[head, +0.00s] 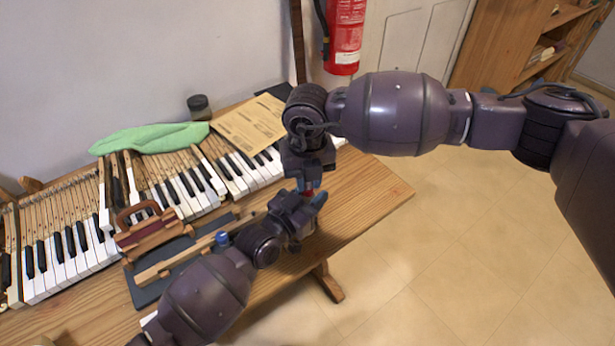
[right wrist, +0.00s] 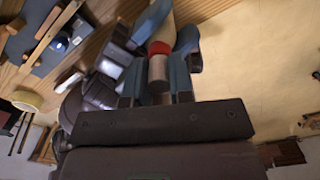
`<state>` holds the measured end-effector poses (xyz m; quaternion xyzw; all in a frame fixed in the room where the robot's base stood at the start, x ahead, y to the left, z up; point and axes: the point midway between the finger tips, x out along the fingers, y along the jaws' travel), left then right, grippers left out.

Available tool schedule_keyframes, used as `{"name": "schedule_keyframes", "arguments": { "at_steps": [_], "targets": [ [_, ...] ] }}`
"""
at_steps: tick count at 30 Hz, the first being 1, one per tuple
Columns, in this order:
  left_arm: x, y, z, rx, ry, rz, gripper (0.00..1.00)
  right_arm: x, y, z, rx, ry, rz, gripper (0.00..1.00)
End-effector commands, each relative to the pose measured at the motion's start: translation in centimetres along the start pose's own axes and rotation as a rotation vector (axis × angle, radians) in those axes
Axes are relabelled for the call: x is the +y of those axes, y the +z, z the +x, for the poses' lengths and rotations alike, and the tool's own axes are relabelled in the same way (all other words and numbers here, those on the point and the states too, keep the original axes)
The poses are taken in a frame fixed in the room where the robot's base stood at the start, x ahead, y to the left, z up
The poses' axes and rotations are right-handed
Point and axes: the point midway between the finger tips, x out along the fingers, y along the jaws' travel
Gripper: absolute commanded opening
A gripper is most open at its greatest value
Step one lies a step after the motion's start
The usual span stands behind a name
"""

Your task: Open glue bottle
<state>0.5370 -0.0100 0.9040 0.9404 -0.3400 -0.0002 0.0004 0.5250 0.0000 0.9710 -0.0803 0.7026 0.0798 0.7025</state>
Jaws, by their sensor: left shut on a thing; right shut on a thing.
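The glue bottle (right wrist: 160,48) is between my two grippers, mostly hidden by the fingers. The right wrist view shows a pale body, a red part and a grey-tan cylindrical cap (right wrist: 158,68) in line. My left gripper (head: 307,200) is shut on the bottle's body from below in the head view; its blue fingers also show in the right wrist view (right wrist: 170,35). My right gripper (head: 308,180) comes down from above and is shut on the cap, its fingers on both sides of it. Cap and red part appear to touch; I cannot tell whether the cap is loose.
The wooden table (head: 365,205) holds piano keys (head: 185,185), a green cloth (head: 150,138), a paper sheet (head: 250,122), a dark jar (head: 199,107), a wooden tool (head: 150,228) and a blue-capped item (head: 222,238). A fire extinguisher (head: 345,35) hangs behind. Floor at right is clear.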

Motion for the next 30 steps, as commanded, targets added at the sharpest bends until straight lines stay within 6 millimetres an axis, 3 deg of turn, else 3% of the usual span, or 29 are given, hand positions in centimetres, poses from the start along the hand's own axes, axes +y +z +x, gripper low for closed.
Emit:
{"name": "schedule_keyframes", "arguments": {
  "at_steps": [30],
  "targets": [
    [0.02,0.02,0.00,0.000,0.000,0.000,0.00,0.03,-0.04,-0.08,0.000,0.000,-1.496,0.00]
  ]
}}
